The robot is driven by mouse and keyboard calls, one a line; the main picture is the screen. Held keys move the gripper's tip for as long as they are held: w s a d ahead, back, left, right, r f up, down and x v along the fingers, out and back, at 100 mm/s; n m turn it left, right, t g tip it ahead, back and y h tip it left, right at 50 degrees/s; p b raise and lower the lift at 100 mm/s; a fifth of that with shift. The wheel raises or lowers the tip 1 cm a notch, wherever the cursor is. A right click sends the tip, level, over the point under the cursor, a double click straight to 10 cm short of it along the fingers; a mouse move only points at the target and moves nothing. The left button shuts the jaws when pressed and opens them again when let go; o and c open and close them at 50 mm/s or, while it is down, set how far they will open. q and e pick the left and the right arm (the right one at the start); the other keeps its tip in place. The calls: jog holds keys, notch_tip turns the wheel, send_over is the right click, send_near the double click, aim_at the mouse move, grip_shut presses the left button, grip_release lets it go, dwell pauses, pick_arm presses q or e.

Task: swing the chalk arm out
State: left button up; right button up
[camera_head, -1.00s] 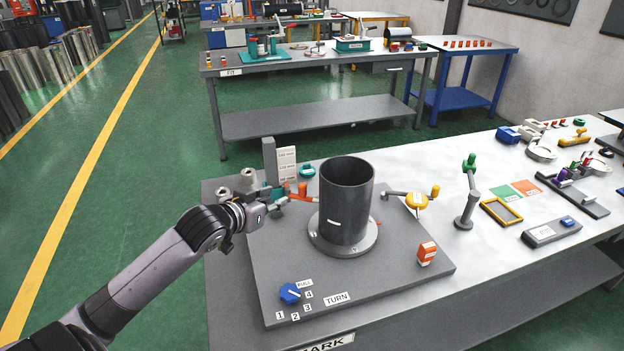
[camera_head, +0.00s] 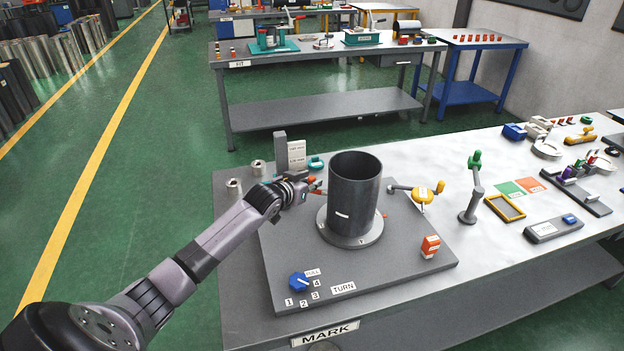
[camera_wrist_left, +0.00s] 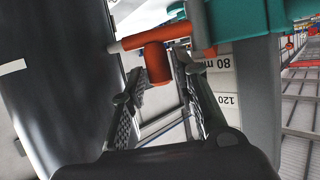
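The chalk arm is orange-red with a short hanging knob (camera_wrist_left: 157,64); it runs from a teal clamp (camera_wrist_left: 245,18) on a grey post toward the dark cylinder (camera_wrist_left: 50,85). In the head view only a bit of its orange (camera_head: 312,179) shows behind my left gripper (camera_head: 319,187). In the left wrist view my left gripper (camera_wrist_left: 160,72) is open, with its fingertips on either side of the knob. Contact with the knob cannot be told. The cylinder (camera_head: 355,190) stands upright on a round flange. My right gripper is not in view.
The grey plate carries a blue knob (camera_head: 299,282) at the front, a red-orange block (camera_head: 430,246) and a yellow-ended crank (camera_head: 422,195) right of the cylinder. A white scale card (camera_head: 297,154) stands behind my gripper.

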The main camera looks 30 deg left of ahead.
pick_arm(q)
jog(key=shift+x, duration=0.9)
grip_shut()
